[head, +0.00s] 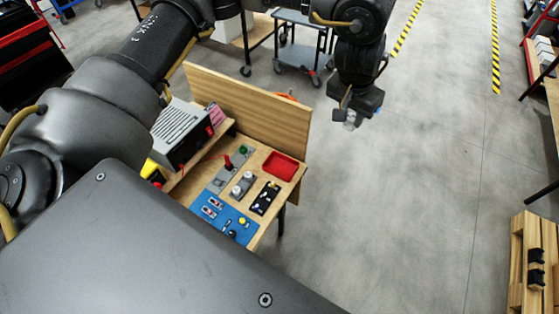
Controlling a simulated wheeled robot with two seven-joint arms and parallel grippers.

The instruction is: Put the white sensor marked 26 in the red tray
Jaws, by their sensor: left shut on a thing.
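My left gripper (350,108) hangs in the air to the right of the table, beyond the wooden back panel. It is shut on a small whitish piece (350,119), which is partly hidden by the fingers. The piece is too small to read any number on it. The red tray (285,160) lies on the right part of the wooden table, to the lower left of the gripper and apart from it. The tray looks empty. My right gripper is not in view.
The table holds a grey plate with two whitish round parts (243,185), a black plate (264,199), a blue board (225,220), and a grey instrument (182,132). A wooden panel (255,108) stands along the back edge.

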